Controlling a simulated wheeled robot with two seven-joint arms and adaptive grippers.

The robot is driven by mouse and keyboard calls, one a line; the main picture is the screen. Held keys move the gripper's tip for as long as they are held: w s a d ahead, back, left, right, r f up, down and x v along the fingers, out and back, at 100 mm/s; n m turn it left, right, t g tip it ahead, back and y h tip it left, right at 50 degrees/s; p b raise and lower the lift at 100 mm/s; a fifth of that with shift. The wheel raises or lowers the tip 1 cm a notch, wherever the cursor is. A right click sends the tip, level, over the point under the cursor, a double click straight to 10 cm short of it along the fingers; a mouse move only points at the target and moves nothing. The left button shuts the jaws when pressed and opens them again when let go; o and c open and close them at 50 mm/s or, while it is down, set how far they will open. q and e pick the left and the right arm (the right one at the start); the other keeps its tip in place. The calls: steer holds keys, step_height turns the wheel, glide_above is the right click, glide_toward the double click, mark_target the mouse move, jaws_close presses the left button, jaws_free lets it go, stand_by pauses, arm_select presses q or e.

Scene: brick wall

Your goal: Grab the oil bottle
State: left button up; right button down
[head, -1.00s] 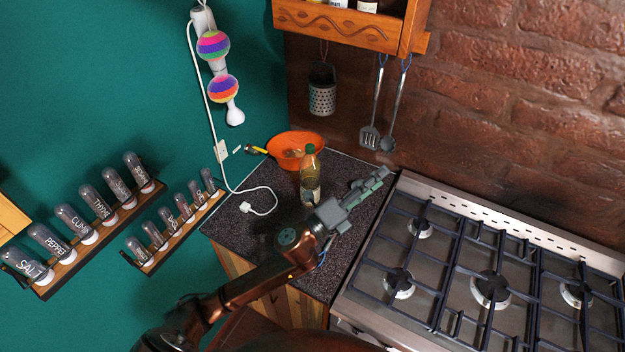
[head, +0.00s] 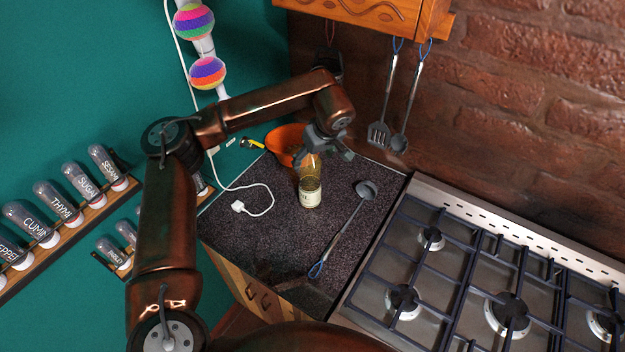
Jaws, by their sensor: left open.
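The oil bottle (head: 310,188) stands upright on the dark speckled counter (head: 262,236), in front of the orange bowl. It is clear with yellowish contents and a pale label. My left gripper (head: 325,154) is open over the top of the bottle, pointing down from the bent arm above. The bottle's cap and neck are hidden by the gripper, so I cannot tell whether the fingers touch it. My right gripper is not in view.
An orange bowl (head: 282,142) sits behind the bottle. A ladle (head: 343,232) lies on the counter to its right. A white cable with plug (head: 240,206) lies to the left. The gas stove (head: 440,270) borders the right; hanging utensils (head: 385,105) are behind.

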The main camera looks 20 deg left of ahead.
arm_select(q)
steer(key=shift+a+f, duration=0.2)
steer(key=shift+a, duration=0.2)
steer(key=shift+x, duration=0.85)
steer(key=x, duration=0.2)
steer(key=d+x, duration=0.1)
steer(key=x, duration=0.1)
steer(key=shift+a+f+p, duration=0.15)
steer(key=shift+f+p, duration=0.15)
steer(key=shift+f, duration=0.2)
steer(key=shift+w+a+f, duration=0.15)
steer(key=shift+f, duration=0.1)
jaws_close()
